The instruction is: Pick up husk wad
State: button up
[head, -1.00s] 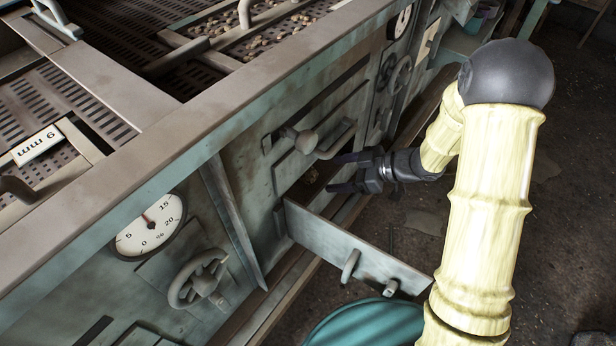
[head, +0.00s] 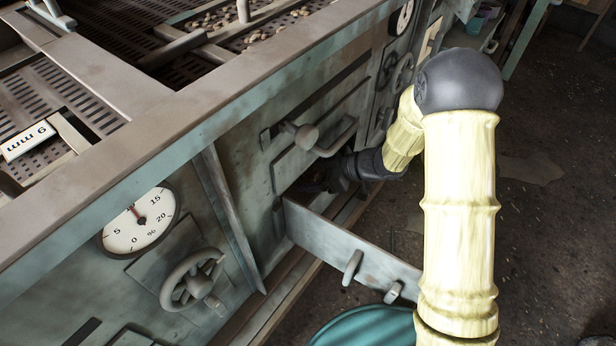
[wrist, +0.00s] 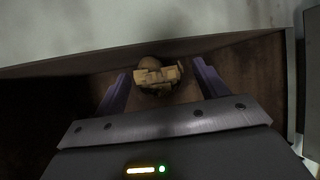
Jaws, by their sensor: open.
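The husk wad (wrist: 158,76) is a tan, rough clump in the wrist view, lying inside a dark brown recess of the machine. My gripper (wrist: 160,88) is open, with one purple finger on each side of the wad. I cannot tell whether either finger touches it. In the head view my gripper (head: 325,178) reaches into the dark opening behind the open door, and its fingers are mostly hidden in shadow. The wad cannot be made out in the head view.
The open door (head: 350,250) with its knobs stands out from the machine below my wrist. A handle (head: 318,138) juts out just above the opening. A teal round container (head: 370,325) stands on the floor below. A handwheel (head: 192,280) and gauge (head: 140,220) are to the left.

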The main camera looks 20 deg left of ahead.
jog(key=shift+a+f, duration=0.25)
jog(key=shift+a, duration=0.25)
jog(key=c, duration=1.1)
